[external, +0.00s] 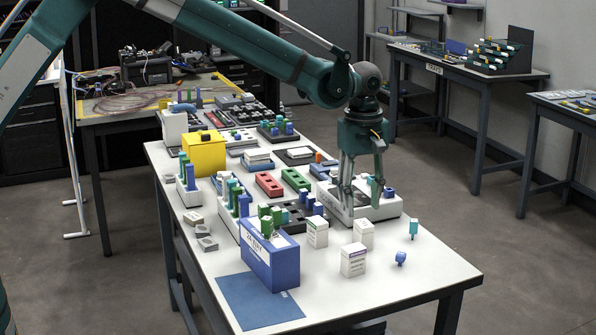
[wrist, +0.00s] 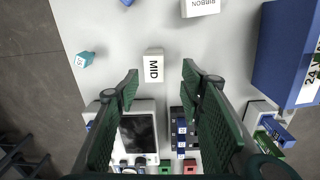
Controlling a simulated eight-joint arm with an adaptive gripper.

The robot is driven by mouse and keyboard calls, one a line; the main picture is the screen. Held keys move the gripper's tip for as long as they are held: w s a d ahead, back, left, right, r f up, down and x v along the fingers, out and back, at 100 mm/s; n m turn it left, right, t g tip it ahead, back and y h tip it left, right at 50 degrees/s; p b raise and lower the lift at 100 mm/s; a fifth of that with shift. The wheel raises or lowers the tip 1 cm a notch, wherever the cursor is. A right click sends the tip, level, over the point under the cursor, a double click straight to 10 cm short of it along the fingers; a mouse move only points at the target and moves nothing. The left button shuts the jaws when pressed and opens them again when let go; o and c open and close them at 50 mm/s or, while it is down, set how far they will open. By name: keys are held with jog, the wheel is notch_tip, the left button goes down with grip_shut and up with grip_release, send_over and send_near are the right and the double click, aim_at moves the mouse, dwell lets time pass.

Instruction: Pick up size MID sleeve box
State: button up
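The white box marked MID (wrist: 153,66) lies in the wrist view just ahead of and between my fingertips, with a gap of tabletop around it. It appears to be the white box (external: 363,233) at the back right of a small group in the external view; its label is not readable there. My gripper (wrist: 160,76) is open and empty, pointing down. In the external view my gripper (external: 362,197) hangs over the white device, a little behind the boxes. A white box marked RIBBON (wrist: 200,8) is at the top of the wrist view.
A large blue box (external: 270,262) stands left of the white boxes. Another white box (external: 317,231) is between them. A white device with a screen (wrist: 138,135) is below my fingers. A teal piece (external: 414,228) and a blue piece (external: 400,258) lie right.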

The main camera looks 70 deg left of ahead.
aim_at(364, 223)
jog(key=shift+w+f+n, duration=0.15)
jog(key=shift+w+f, duration=0.15)
jog(key=shift+f, duration=0.2)
jog(key=shift+w+f+n, duration=0.15)
jog(key=shift+w+f, duration=0.1)
jog(key=shift+f, duration=0.25)
jog(key=shift+f, duration=1.25)
jog(key=shift+f, duration=0.1)
jog(key=shift+f+b, duration=0.55)
jog(key=shift+f, duration=1.95)
jog(key=shift+c, duration=0.3)
jog(key=c, duration=0.9)
